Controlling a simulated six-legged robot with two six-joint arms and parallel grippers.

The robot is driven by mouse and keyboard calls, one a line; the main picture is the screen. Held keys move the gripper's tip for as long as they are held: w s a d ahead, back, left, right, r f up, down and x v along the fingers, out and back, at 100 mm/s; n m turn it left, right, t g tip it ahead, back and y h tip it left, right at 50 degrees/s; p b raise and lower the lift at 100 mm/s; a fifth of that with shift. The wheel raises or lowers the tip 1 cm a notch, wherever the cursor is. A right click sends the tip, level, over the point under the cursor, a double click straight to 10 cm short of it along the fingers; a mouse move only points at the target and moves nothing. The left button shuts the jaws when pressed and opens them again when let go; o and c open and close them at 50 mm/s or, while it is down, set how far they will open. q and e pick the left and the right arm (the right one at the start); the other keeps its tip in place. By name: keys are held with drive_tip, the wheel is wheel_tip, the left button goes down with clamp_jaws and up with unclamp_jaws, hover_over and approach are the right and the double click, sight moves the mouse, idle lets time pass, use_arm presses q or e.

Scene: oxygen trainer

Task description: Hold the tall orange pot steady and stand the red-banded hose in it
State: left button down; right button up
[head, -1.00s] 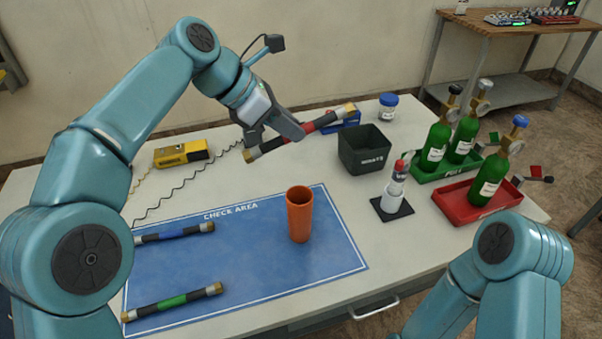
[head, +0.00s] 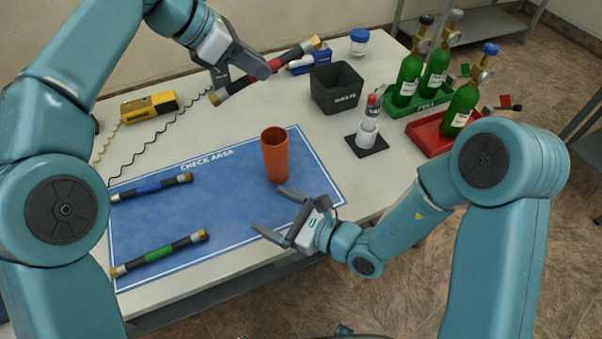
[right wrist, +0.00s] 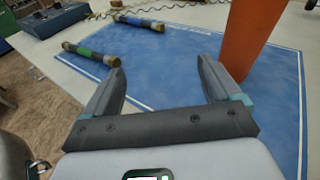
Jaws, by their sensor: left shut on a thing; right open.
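The tall orange pot (head: 275,156) stands upright on the blue mat; it also shows in the right wrist view (right wrist: 252,38), beyond the right-hand finger. My left gripper (head: 252,82) is shut on the red-banded hose (head: 290,58), which is black with brass ends and held tilted, its right end higher, above the back of the table. My right gripper (head: 270,212) is open and empty just in front of the pot, over the mat's front edge. No contact between it and the pot is evident. The right wrist view shows nothing between its fingers (right wrist: 160,85).
A blue-banded hose (head: 151,187) and a green-banded hose (head: 160,253) lie on the mat's left (head: 225,215). A dark bin (head: 336,87), a white-and-red tube on a black base (head: 370,120) and green cylinders in trays (head: 432,133) stand right. A yellow device (head: 149,106) lies back left.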

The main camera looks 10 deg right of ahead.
sight(269, 141)
use_arm(q)
drive_tip(key=shift+d, duration=0.1)
use_arm(e)
drive_tip(key=w+d+r+m+t+h, duration=0.4)
drive_tip(key=w+d+m+t, duration=0.2)
drive_tip(key=w, duration=0.1)
drive_tip(key=x, duration=0.7)
drive_tip(key=f+x, duration=0.1)
drive_tip(key=x, duration=0.3)
drive_tip(key=shift+a, duration=0.35)
drive_tip(key=c, duration=1)
drive_tip(key=shift+c, duration=0.2)
use_arm(q)
wheel_tip(269, 141, down, 13)
